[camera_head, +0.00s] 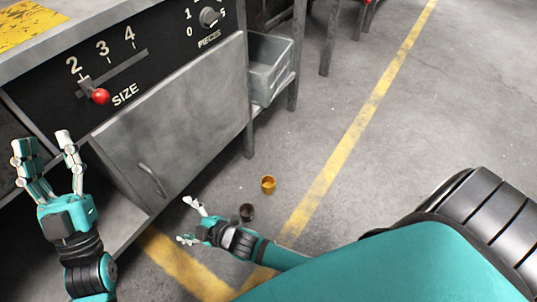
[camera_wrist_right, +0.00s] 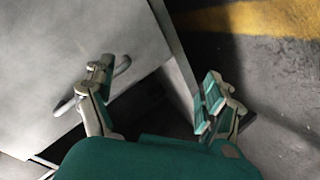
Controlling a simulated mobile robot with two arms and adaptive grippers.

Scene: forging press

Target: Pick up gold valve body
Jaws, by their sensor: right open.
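The gold valve body (camera_head: 268,184) is a small, cup-like piece on the grey floor, near the yellow line in the head view. It does not show in the right wrist view. My right gripper (camera_head: 186,220) is open and empty, left of and nearer than the valve body and apart from it. Its spread fingers point left toward the cabinet. In the right wrist view the right gripper (camera_wrist_right: 158,82) has an empty gap between its fingers. My left gripper (camera_head: 43,148) is open and empty, with its fingers up, in front of the cabinet at the left.
A dark round piece (camera_head: 247,212) lies on the floor close to my right wrist. A grey cabinet door (camera_head: 175,115) with a handle stands ajar at the left; the door (camera_wrist_right: 75,50) also fills much of the wrist view. A grey bin (camera_head: 268,75) sits on a shelf. Floor at right is clear.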

